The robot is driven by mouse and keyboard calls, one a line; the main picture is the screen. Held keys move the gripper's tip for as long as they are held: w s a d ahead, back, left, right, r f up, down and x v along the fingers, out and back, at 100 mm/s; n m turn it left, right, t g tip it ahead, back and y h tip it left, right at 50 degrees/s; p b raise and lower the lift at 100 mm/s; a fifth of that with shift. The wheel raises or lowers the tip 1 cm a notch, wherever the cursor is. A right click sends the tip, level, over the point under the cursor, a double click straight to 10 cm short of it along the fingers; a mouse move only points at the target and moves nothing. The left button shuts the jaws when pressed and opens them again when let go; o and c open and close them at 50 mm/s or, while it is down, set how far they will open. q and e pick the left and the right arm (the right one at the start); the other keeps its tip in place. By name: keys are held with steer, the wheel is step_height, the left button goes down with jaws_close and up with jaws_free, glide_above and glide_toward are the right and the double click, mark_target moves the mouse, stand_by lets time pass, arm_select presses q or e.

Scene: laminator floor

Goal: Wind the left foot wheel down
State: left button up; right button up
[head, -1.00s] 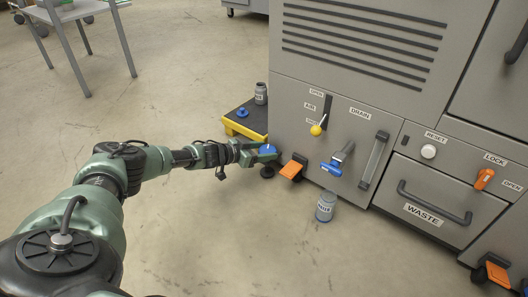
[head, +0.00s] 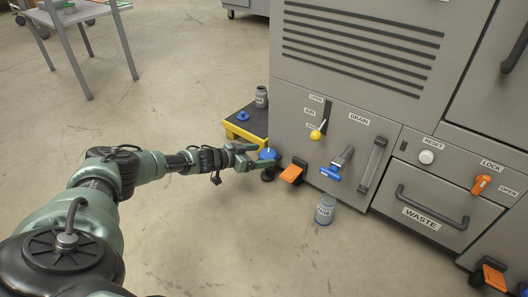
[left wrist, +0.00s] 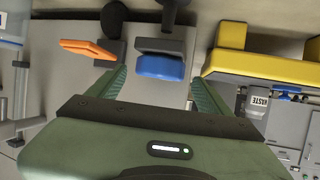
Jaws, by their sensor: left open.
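The left foot wheel is blue and sits low at the cabinet's near left corner in the head view (head: 268,153). In the left wrist view, the wheel (left wrist: 160,67) lies between the fingertips or just ahead of them, with a gap on each side. My left gripper (head: 256,156) is open at the wheel, its fingers spread and empty. It also shows in the left wrist view (left wrist: 163,85). Part of the wheel is hidden by a finger in the head view. A black foot (head: 268,174) shows below it. My right gripper is not in view.
An orange pedal (head: 291,173) is right beside the wheel. A yellow-edged black platform (head: 242,130) with a jar (head: 261,97) stands behind. A labelled jar (head: 325,209) stands on the floor before the blue drain handle (head: 330,173). The floor at front is clear.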

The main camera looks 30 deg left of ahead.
arm_select(q)
steer(key=p+v, duration=0.3)
steer(key=v, duration=0.2)
steer(key=shift+s+a+r, duration=0.15)
steer(key=shift+s+r, duration=0.1)
stand_by(0.3)
